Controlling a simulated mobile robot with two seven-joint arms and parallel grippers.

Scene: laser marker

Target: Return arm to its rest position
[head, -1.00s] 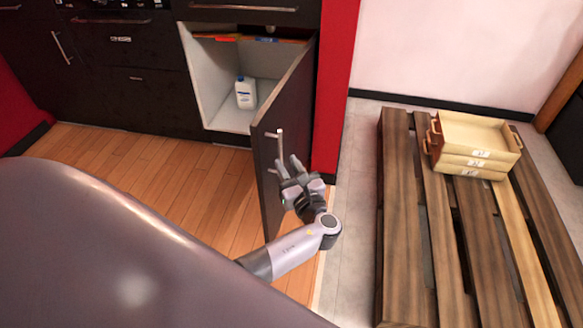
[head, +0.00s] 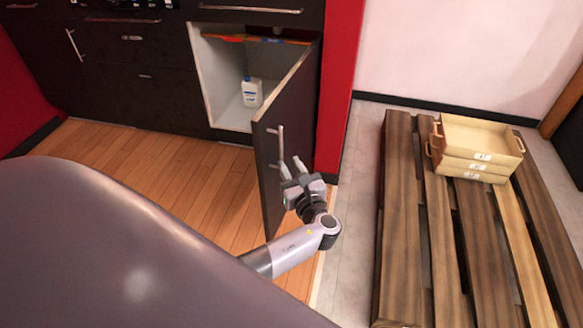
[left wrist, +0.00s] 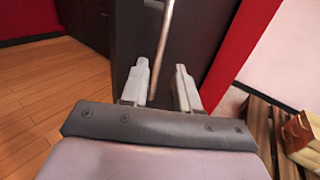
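My left gripper (head: 291,166) is near the outer face of the open dark cabinet door (head: 289,130), close to its metal handle (head: 281,146). In the left wrist view its two pale fingers (left wrist: 160,82) are apart. The door handle (left wrist: 164,40) shows in the gap between them in the picture. I cannot tell whether the handle lies between the fingers in depth or beyond them. No held object shows. My left forearm comes in from the lower middle, past my large smooth body. My right gripper is not in view.
A white bottle (head: 252,92) stands inside the open cabinet (head: 222,75). A slatted wooden pallet (head: 392,230) on the right bears stacked wooden trays (head: 478,150). A red wall (head: 338,90) stands behind the door. Wooden floor (head: 190,180) is clear at left.

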